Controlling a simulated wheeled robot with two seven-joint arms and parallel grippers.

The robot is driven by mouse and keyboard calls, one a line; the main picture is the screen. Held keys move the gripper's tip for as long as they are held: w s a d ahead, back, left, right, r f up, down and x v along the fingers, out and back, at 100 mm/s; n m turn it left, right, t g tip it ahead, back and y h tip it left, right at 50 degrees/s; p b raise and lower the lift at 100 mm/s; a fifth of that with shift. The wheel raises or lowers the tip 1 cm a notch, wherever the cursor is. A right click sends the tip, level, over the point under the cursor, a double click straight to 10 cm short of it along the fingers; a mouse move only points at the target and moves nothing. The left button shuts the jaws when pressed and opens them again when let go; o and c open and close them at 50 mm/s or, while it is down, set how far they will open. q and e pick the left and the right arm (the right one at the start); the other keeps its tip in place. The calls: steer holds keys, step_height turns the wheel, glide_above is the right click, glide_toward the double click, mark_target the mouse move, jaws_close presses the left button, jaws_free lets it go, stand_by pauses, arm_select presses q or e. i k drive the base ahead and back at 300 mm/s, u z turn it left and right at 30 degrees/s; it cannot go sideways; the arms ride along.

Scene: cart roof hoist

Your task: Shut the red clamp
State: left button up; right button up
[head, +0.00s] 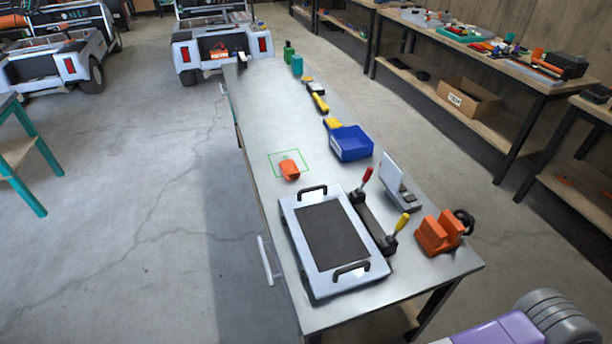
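The red clamp (366,180) stands at the far right corner of a white panel on the metal table. Its red handle points up and tilts a little to the right. A second clamp with a yellow handle (402,222) stands nearer on the same side, its handle also raised. A black bar (375,220) runs between the two clamps along the panel's right edge. The white-framed panel (294,238) has a dark middle and two black handles. Neither of my grippers is in view; only a purple and grey arm part of mine shows at the bottom right.
An orange block-like tool (440,234) stands right of the yellow clamp. A grey stand with a pale plate (395,180) and a blue bin (351,143) lie beyond the red clamp. The table's left far half is clear.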

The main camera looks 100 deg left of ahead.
mark_target(368, 173)
steer(key=u, duration=0.65)
steer(key=i, duration=1.5)
steer(key=u, duration=1.5)
steer(key=k, duration=0.65)
steer(key=u, duration=0.6)
